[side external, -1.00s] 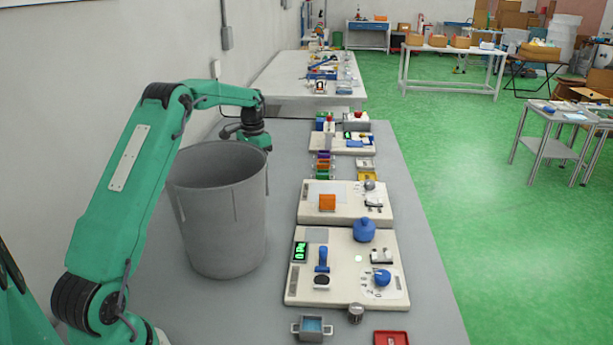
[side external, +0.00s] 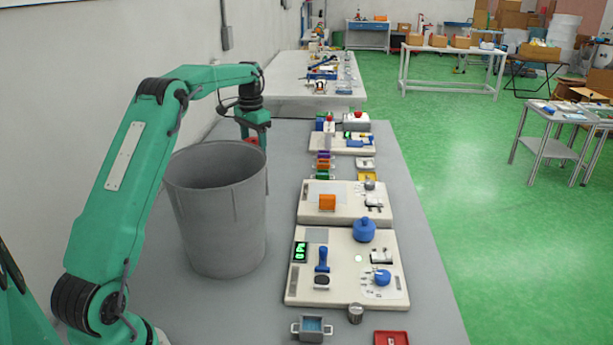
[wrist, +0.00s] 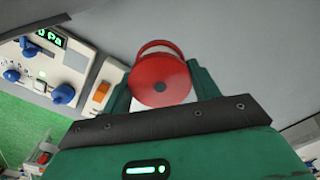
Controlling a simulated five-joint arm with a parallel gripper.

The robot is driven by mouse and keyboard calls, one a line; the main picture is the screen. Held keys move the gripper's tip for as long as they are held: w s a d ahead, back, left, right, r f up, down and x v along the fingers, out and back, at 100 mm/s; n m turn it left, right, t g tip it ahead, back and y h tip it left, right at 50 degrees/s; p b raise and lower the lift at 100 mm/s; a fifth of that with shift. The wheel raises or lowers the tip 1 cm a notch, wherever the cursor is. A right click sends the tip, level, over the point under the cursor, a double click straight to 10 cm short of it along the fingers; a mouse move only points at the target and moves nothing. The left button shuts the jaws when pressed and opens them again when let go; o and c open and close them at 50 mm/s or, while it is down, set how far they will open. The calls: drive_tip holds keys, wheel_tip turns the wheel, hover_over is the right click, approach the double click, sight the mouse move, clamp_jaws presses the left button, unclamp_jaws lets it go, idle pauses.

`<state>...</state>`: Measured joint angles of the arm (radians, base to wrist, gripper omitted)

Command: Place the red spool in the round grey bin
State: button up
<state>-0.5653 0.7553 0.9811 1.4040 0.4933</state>
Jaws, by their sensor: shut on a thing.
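The red spool (wrist: 160,80) is between the two fingers of my gripper (wrist: 158,88) in the wrist view, and the gripper is shut on it. In the side external view my gripper (side external: 255,130) is raised behind the far rim of the round grey bin, and a little of the red spool (side external: 252,141) shows below it. The round grey bin (side external: 222,225) stands upright on the grey table, close to my arm. Its mouth is open at the top, and its floor is hidden.
Right of the bin, pale panels (side external: 345,265) carry knobs, switches and an orange block (side external: 327,202). A small grey container (side external: 312,328) and a red tray (side external: 391,338) lie at the near edge. A grey table strip around the bin is clear.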

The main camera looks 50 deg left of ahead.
sight(254, 141)
wheel_tip(254, 141, up, 12)
drive_tip(key=r, duration=0.1)
drive_tip(key=s+d, duration=0.6)
drive_tip(key=s, duration=0.3)
drive_tip(key=s+d, duration=0.7)
drive_tip(key=s, duration=0.3)
drive_tip(key=shift+m, duration=0.4)
drive_tip(key=f, duration=2.5)
drive_tip(key=shift+w+a+f, duration=0.1)
drive_tip(key=shift+w+f, duration=0.2)
drive_tip(key=shift+f, duration=1.9)
drive_tip(key=shift+f, duration=0.1)
